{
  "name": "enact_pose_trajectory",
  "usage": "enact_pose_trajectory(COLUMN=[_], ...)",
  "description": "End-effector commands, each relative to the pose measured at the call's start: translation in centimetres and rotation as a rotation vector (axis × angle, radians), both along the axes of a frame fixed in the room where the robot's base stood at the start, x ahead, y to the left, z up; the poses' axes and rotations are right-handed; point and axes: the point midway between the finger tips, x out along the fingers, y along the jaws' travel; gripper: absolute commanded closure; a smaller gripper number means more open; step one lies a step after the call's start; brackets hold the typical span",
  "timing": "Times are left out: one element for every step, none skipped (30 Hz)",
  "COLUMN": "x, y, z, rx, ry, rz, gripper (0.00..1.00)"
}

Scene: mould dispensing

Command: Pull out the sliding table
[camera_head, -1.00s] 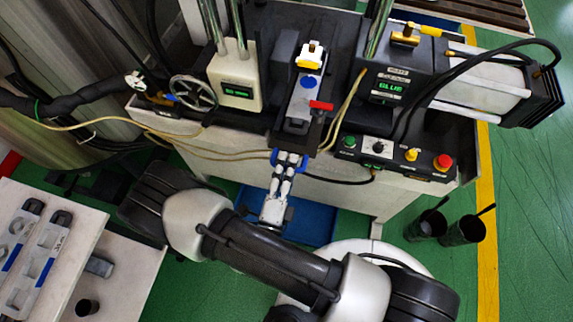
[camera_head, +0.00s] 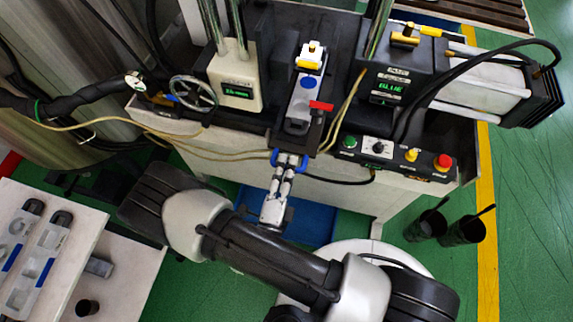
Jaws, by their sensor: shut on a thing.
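The sliding table (camera_head: 321,125) is a dark plate in the middle of the machine, between the two posts. It bears a grey mould (camera_head: 304,100) with a blue dot, a yellow and white part on top and a red clip at its side. A blue handle (camera_head: 275,157) is at the table's front edge. My gripper (camera_head: 289,162) is shut on this handle, reaching up from below in the picture. The exact finger contact is small and hard to make out.
A control box (camera_head: 398,158) with coloured buttons sits right of the table. A handwheel (camera_head: 193,93) is at left. Cream hoses pass on both sides of the table. Two dark cups (camera_head: 461,228) stand at right. A white side table (camera_head: 50,225) with moulds is at lower left.

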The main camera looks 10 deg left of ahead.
Motion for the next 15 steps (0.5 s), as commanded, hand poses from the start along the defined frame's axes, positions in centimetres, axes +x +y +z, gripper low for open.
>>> enact_pose_trajectory(x=[0.0, 0.0, 0.0, 0.0, 0.0, -0.1, -0.1, -0.2, -0.4, -0.7, -0.9, -1.4, -1.8, -2.2, -2.9], y=[0.0, 0.0, 0.0, 0.0, 0.0, 0.0, 0.0, 0.0, 0.1, 0.1, 0.2, 0.2, 0.3, 0.3, 0.4], z=[0.0, 0.0, 0.0, 0.0, 0.0, 0.0, 0.0, 0.0, 0.0, 0.0, 0.0, 0.0, 0.0, 0.0, 0.0], rx=[0.0, 0.0, 0.0, 0.0, 0.0, 0.0, 0.0, 0.0, -0.001, -0.001, -0.001, -0.001, -0.001, -0.001, -0.001], ry=[0.0, 0.0, 0.0, 0.0, 0.0, 0.0, 0.0, 0.0, 0.0, 0.0, 0.0, 0.0, 0.001, 0.001, 0.0], rz=[0.0, 0.0, 0.0, 0.0, 0.0, 0.0, 0.001, 0.001, 0.003, 0.004, 0.004, 0.006, 0.006, 0.007, 0.008], gripper=[1.0, 1.0, 1.0, 1.0, 1.0, 1.0, 1.0, 1.0, 1.0, 1.0, 1.0, 1.0, 1.0, 1.0, 1.0])
